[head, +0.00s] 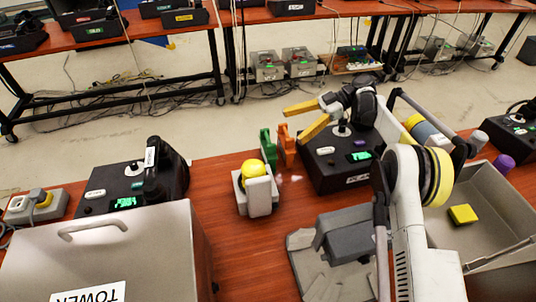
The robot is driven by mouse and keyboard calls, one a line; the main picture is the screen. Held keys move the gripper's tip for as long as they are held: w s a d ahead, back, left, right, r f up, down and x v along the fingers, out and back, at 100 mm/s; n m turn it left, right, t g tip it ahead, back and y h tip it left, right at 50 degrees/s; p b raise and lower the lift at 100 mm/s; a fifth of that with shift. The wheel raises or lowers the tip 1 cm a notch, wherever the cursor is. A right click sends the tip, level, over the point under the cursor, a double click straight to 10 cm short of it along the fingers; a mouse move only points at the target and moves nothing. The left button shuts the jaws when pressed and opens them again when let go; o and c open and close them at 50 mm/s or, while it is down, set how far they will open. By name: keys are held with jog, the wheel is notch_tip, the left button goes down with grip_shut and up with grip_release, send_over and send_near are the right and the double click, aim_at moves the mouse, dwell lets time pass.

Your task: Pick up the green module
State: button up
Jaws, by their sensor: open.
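The green module (268,151) stands upright near the far edge of the brown table, in the middle of the head view. An orange piece (286,147) stands just to its right, close beside it. My gripper (293,126) has two yellow fingers spread apart, pointing left. It appears above the table's far edge, up and to the right of the green module, with nothing between the fingers.
A white device with a yellow dome (254,170) stands just in front of the green module. A black phone box (330,165) is to the right, another phone box (125,190) to the left. A grey bin (490,215) holds a yellow block (462,214). A metal TOWER case (150,245) fills the front left.

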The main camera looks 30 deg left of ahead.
aim_at(268, 137)
jog(key=b+x, duration=0.1)
jog(key=x, duration=0.3)
jog(key=b+x, duration=0.1)
jog(key=x, duration=0.1)
jog(key=b+x, duration=0.1)
jog(key=x, duration=0.1)
jog(key=shift+s+d+r+b, duration=0.15)
jog(key=shift+s+b, duration=0.2)
jog(key=shift+s, duration=0.05)
jog(key=shift+s+a, duration=0.3)
jog(key=shift+a, duration=0.1)
jog(key=c, duration=1.5)
